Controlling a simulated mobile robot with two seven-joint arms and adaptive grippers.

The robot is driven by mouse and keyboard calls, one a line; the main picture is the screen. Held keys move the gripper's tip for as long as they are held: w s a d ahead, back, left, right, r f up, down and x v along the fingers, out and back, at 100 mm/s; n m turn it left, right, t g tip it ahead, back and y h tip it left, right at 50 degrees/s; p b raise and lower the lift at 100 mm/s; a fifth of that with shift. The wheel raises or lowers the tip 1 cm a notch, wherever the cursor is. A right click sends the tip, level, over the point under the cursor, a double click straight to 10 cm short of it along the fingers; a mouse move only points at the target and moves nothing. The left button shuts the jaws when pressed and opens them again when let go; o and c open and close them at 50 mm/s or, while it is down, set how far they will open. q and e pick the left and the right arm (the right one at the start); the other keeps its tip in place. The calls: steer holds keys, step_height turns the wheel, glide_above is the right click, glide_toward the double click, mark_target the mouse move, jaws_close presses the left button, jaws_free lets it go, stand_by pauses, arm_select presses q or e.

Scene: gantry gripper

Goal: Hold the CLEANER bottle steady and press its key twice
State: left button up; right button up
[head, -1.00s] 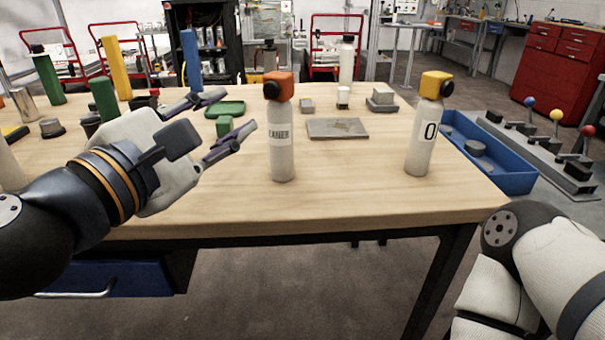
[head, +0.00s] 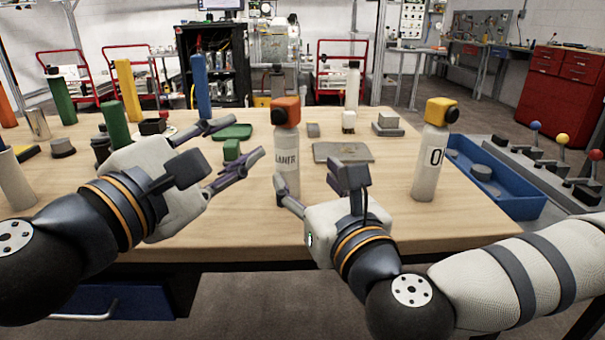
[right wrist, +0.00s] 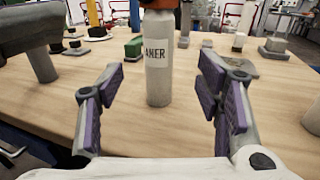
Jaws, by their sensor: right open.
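The CLEANER bottle (head: 287,160) stands upright on the table, grey-white with an orange head and a dark round part on it. Its label is partly turned away. In the right wrist view the bottle (right wrist: 159,80) appears between the fingers, its orange head cut off at the top. My right gripper (right wrist: 161,72) is open, in front of the bottle at its lower right in the head view (head: 313,180); one finger overlaps the bottle's lower part. No grip shows. My left gripper (head: 243,139) is open and empty, left of the bottle, fingertips apart from it.
A similar bottle with a yellow head (head: 429,165) and a "0" label stands to the right. A flat grey plate (head: 330,152) lies behind the CLEANER bottle. A green block (head: 231,149) is near my left fingers. A blue tray (head: 520,207) is at the right.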

mark_target(290, 158)
steer(key=x, duration=1)
steer(key=shift+w+a, duration=0.2)
steer(key=shift+w, duration=0.1)
steer(key=shift+c, duration=0.3)
steer(key=c, duration=1.3)
arm_select(q)
jaws_close()
arm_select(e)
jaws_close()
steer(key=shift+f, duration=0.1)
